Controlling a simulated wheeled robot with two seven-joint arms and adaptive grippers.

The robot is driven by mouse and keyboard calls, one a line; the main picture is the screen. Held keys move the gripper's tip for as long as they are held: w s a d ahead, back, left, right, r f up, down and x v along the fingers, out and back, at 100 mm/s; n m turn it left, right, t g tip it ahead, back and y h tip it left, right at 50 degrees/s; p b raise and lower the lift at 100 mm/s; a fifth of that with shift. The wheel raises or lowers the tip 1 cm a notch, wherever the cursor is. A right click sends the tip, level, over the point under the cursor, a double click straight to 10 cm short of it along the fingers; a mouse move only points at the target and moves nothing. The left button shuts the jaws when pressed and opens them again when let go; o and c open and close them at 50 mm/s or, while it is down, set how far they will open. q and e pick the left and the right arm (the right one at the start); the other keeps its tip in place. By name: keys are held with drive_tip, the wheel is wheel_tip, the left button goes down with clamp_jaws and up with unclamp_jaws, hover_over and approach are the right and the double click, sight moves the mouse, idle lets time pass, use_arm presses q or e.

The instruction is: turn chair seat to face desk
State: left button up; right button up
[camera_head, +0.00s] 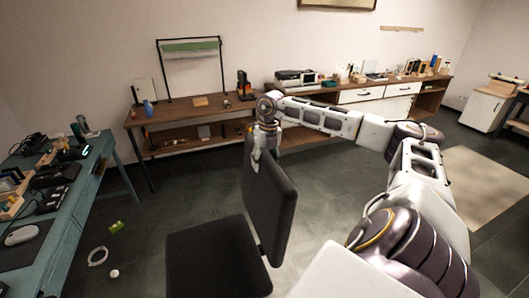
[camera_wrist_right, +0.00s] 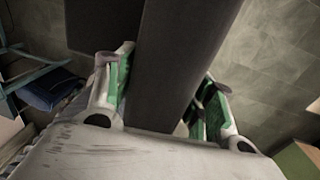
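The black office chair stands on the dark floor in the lower middle of the head view. Its seat (camera_head: 215,262) extends to the left of its upright backrest (camera_head: 270,205), so the seat faces the teal desk (camera_head: 75,205) at the left. My right gripper (camera_head: 263,158) is at the top edge of the backrest. In the right wrist view its green-padded fingers (camera_wrist_right: 162,95) stand on both sides of the dark backrest (camera_wrist_right: 175,60) and appear closed on it. The chair's base is hidden. My left gripper is not in view.
A wooden desk (camera_head: 190,114) with a lamp-like frame stands at the back wall. A long sideboard (camera_head: 360,96) with white drawers is to its right. A cable coil (camera_head: 97,256) and a green item (camera_head: 116,227) lie on the floor between teal desk and chair.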

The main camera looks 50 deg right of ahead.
drive_tip(key=shift+o, duration=1.3)
drive_tip(key=shift+r, duration=0.55)
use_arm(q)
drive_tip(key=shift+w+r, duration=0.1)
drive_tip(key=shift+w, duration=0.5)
use_arm(e)
drive_tip(key=shift+s+d+r, duration=0.1)
drive_tip(key=shift+d+r, duration=0.05)
drive_tip(key=shift+r, duration=1.65)
drive_tip(key=shift+s+d+r, duration=0.1)
drive_tip(key=shift+d+r, duration=0.05)
drive_tip(key=shift+r, duration=1.7)
drive_tip(key=shift+s+d+r, duration=0.1)
drive_tip(key=shift+d+r, duration=0.05)
drive_tip(key=shift+r, duration=1.65)
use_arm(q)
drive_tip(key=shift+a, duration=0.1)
